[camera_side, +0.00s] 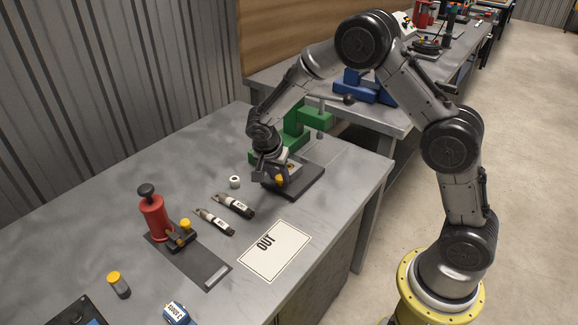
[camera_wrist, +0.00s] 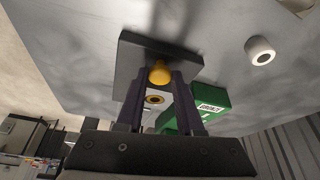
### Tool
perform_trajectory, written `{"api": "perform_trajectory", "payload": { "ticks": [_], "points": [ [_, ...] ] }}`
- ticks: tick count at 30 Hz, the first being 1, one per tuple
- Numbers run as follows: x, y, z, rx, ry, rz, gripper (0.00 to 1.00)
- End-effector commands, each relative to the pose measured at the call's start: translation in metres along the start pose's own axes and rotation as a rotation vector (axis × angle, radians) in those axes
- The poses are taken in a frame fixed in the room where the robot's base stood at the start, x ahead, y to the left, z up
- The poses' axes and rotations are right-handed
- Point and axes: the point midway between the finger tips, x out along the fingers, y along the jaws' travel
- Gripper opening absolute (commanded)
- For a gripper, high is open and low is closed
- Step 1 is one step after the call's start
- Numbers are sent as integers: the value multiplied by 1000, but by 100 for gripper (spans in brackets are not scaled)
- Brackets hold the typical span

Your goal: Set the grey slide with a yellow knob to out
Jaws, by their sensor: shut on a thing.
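A yellow knob (camera_side: 279,181) stands at the dark base plate (camera_side: 312,186) of the green press (camera_side: 315,119). My gripper (camera_side: 271,178) is down at this plate, its fingers shut on the yellow knob. In the wrist view the knob (camera_wrist: 160,73) sits between my fingertips (camera_wrist: 158,78). A pale grey piece with a brass ring (camera_wrist: 153,99), which looks like part of the slide, shows between the fingers. My gripper hides much of the slide, so its exact position is unclear. A card reading OUT (camera_side: 285,257) lies on the bench.
A red press (camera_side: 153,218) with another yellow knob (camera_side: 186,223) stands at left. Two dark labelled tools (camera_side: 214,221) and a small white ring (camera_side: 235,182) lie between the presses. A yellow-capped vial (camera_side: 118,285) and a blue item (camera_side: 176,313) are at the front. Bench (camera_side: 85,235) is clear at left.

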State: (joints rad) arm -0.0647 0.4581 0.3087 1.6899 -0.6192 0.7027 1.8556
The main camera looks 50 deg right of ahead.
Motion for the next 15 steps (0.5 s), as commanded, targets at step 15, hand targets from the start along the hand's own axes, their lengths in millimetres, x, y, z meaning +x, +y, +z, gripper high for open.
{"api": "perform_trajectory", "payload": {
  "ticks": [15],
  "points": [
    [-7, -5, 14, 0, -2, -4, 0]
  ]
}}
